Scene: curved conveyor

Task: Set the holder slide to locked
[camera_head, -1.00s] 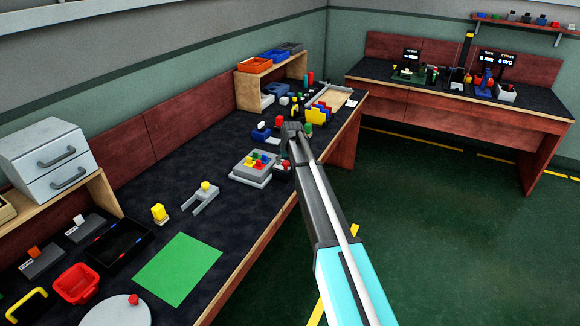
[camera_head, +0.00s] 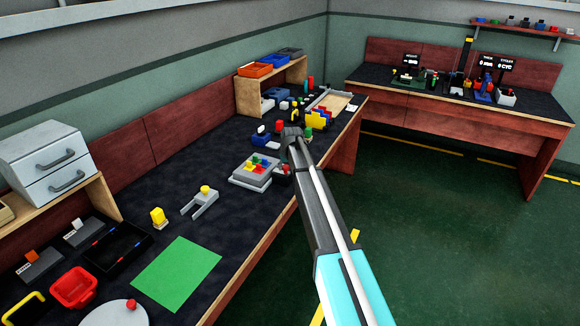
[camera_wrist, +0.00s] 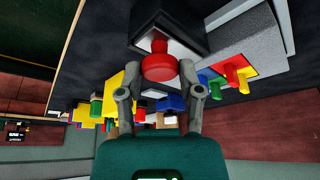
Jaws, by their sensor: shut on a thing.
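In the wrist view a red round knob (camera_wrist: 158,66) on a short red stem stands out from a dark block with a pale inner face (camera_wrist: 150,42), which I take to be the holder slide. My gripper (camera_wrist: 159,55) has one finger on each side of the knob and is shut on it. In the head view my gripper (camera_head: 291,135) is over the right edge of the long bench. The dark block (camera_head: 281,179) shows only partly there, beside my arm. No locked mark can be read.
A grey box with coloured buttons (camera_head: 253,176) stands just left of the block. A blue piece (camera_head: 260,138) and a yellow rack (camera_head: 316,121) stand farther back. A grey fork-shaped piece (camera_head: 202,204) and a green mat (camera_head: 178,274) lie nearer. The floor at right is clear.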

